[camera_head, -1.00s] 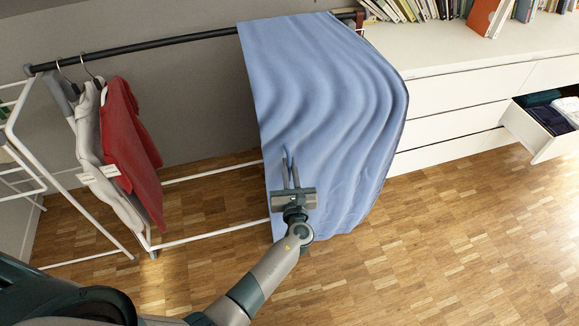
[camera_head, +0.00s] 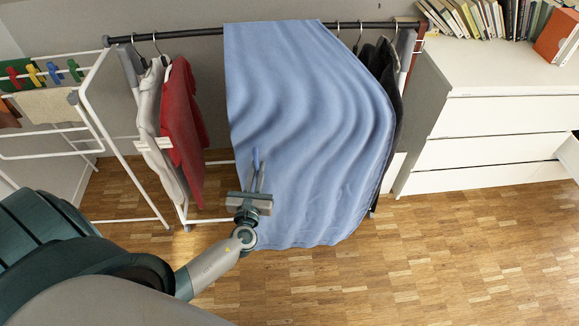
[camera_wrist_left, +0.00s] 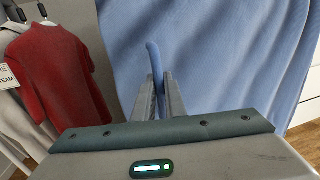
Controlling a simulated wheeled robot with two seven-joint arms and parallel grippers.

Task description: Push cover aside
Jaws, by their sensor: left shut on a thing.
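The blue cover (camera_head: 310,130) hangs over the black clothes rail (camera_head: 290,27) and drapes down in wavy folds almost to the floor. My left gripper (camera_head: 256,172) is at the cover's lower left part. It is shut on a pinched fold of the cloth. In the left wrist view the fold of the cover (camera_wrist_left: 154,60) stands up between the two fingers of the gripper (camera_wrist_left: 158,90). Dark clothes (camera_head: 380,62) on hangers show past the cover's right edge. My right gripper is not in view.
A red shirt (camera_head: 183,120) and a light grey garment (camera_head: 150,120) hang left of the cover. A white drying rack (camera_head: 95,110) stands further left. A white dresser (camera_head: 480,130) with books on top is at the right. Wooden floor (camera_head: 450,260) is clear in front.

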